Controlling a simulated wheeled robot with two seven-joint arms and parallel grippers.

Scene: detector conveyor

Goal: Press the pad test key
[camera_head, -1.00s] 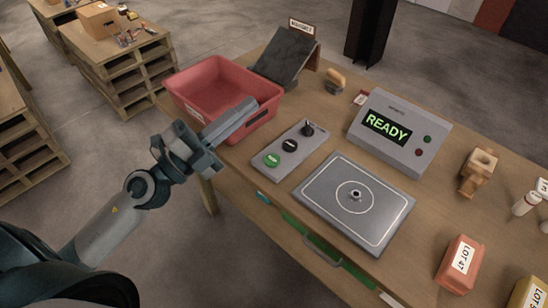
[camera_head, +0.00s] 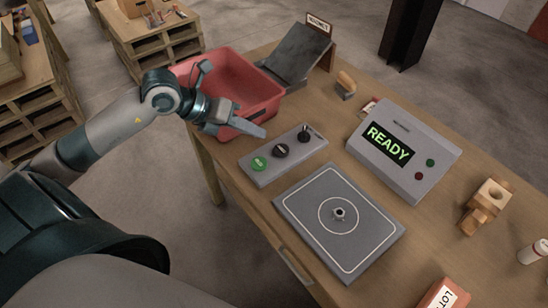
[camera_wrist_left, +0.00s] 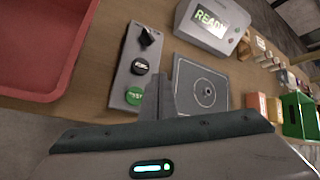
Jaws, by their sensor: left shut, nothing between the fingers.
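A grey control box (camera_head: 283,155) on the table carries a green button (camera_head: 259,163), a black button (camera_head: 280,151) and a black knob (camera_head: 304,135). Their small labels are hard to read in the head view. In the left wrist view, the green button (camera_wrist_left: 134,96) has white lettering that looks like TEST. A grey square pad (camera_head: 305,243) with a white circle and a small central fitting lies in front of the box. My left gripper (camera_head: 263,132) is shut and empty, its fingertips raised near the box's left side, apart from the buttons. My right gripper is out of view.
A red bin (camera_head: 262,82) stands behind and left of the control box, close to my left gripper. A grey console (camera_head: 404,150) with a READY display is at right. A wooden block (camera_head: 486,200) and an orange box (camera_head: 443,296) are farther right.

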